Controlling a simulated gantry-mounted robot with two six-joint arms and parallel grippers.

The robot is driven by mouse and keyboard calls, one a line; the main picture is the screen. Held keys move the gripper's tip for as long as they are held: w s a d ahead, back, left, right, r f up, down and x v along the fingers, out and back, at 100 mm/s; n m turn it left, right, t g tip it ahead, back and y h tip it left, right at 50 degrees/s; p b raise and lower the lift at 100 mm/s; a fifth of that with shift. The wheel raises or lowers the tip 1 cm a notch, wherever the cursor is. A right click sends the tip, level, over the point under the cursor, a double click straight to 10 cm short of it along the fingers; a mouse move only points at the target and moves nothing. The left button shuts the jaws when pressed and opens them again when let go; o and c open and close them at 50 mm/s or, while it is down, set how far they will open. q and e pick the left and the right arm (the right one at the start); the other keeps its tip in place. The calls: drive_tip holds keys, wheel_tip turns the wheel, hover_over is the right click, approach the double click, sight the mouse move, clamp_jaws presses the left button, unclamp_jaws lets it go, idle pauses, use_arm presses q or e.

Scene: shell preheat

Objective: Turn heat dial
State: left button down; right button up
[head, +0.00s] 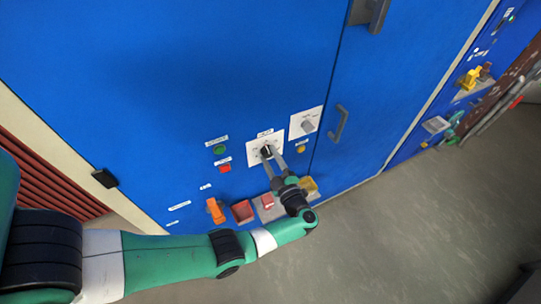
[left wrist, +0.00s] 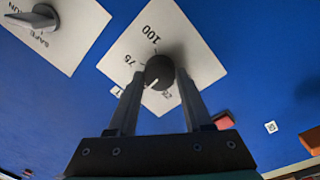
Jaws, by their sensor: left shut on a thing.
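The heat dial (head: 266,151) is a dark round knob on a white plate (head: 254,155) on the blue cabinet front. My left gripper (head: 272,156) is shut on the dial, one finger on each side. In the left wrist view the fingers of my left gripper (left wrist: 159,90) reach up to the dial's sides. My right gripper is not in view.
A SAFE/RUN selector (head: 307,125) sits on a plate (head: 297,131) beside the dial. Green (head: 219,149) and red (head: 224,168) buttons are left of it. An orange switch (head: 215,210) and red box (head: 242,211) lie below. A door handle (head: 340,123) projects to the right.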

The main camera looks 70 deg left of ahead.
use_arm(q)
drive_tip(key=shift+m, duration=0.4)
drive_tip(key=shift+c, duration=1.6)
unclamp_jaws()
drive_tip(key=d+b, duration=0.1)
drive_tip(key=d, duration=1)
drive_tip(key=shift+d+f, duration=0.3)
drive_tip(key=shift+f, duration=0.05)
